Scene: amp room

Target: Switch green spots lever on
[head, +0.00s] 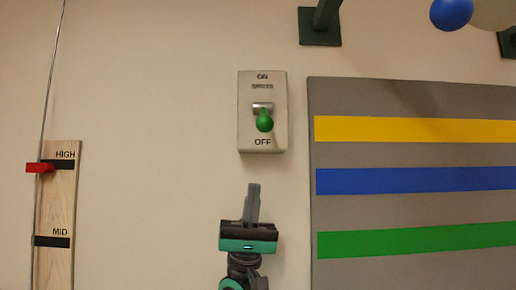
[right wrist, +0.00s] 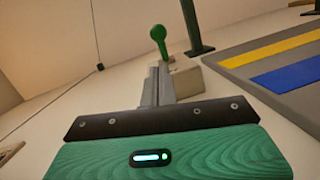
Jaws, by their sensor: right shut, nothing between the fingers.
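The green-knobbed lever (head: 264,121) sticks out from a pale switch plate (head: 246,120) on the wall, marked ON at the top and OFF at the bottom. Its knob hangs below the pivot, toward OFF. My right gripper (head: 253,186) is below the plate in the head view, with its fingers together and pointing up. They hold nothing and appear apart from the lever. In the right wrist view the green lever (right wrist: 158,36) rises beyond the tips of the right gripper (right wrist: 158,72), and the plate (right wrist: 188,82) is partly hidden behind the fingers. My left gripper is not in view.
A grey panel (head: 410,101) with yellow, blue and green stripes is to the right of the switch. A wooden HIGH/MID strip (head: 65,200) with a red pointer (head: 40,168) is at the left. A dark bracket (head: 320,28) is above. Bare wall lies between.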

